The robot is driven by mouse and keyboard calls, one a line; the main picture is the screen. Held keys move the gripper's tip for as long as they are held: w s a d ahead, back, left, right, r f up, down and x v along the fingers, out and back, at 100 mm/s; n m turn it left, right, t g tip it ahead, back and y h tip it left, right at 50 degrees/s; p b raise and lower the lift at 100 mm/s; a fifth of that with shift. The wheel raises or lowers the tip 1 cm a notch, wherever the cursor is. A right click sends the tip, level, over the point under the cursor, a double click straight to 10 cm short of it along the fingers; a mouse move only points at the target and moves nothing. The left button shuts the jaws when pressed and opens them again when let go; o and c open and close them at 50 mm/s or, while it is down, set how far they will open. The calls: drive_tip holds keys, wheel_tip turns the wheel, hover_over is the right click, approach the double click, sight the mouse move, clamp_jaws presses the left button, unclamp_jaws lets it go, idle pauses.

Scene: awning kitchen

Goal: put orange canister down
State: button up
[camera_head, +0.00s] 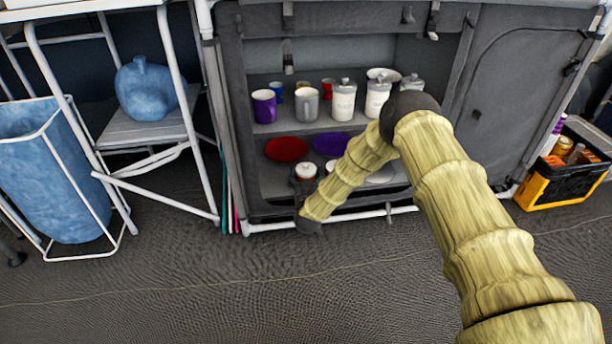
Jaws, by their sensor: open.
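A small canister with a pale lid and a reddish-brown rim (306,171) stands on the lower shelf of the grey cabinet, near its front left. It is the likeliest orange canister, but its body is mostly hidden and its colour is hard to tell. My arm reaches in from the lower right, bends at a dark elbow, and comes down to the shelf's front edge. My gripper (304,187) is small and dark at its end, open, close below and around the canister. Whether a finger touches the canister cannot be told.
A red plate (286,149) and a purple plate (331,144) lie behind the canister. Mugs and white canisters (343,100) fill the upper shelf (275,128). My forearm covers part of the lower shelf's right. A white rail (270,227) runs along the cabinet's bottom front. The floor ahead is clear.

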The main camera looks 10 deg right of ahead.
drive_tip(key=shift+r, duration=0.15)
drive_tip(key=shift+s+r+p, duration=0.1)
drive_tip(key=shift+s+p, duration=0.2)
drive_tip(key=shift+p, duration=0.05)
drive_tip(key=s+a+p, duration=0.1)
drive_tip(key=s+p, duration=0.5)
drive_tip(key=s, duration=0.5)
drive_tip(key=shift+s+r, duration=0.2)
drive_tip(key=shift+a, duration=0.1)
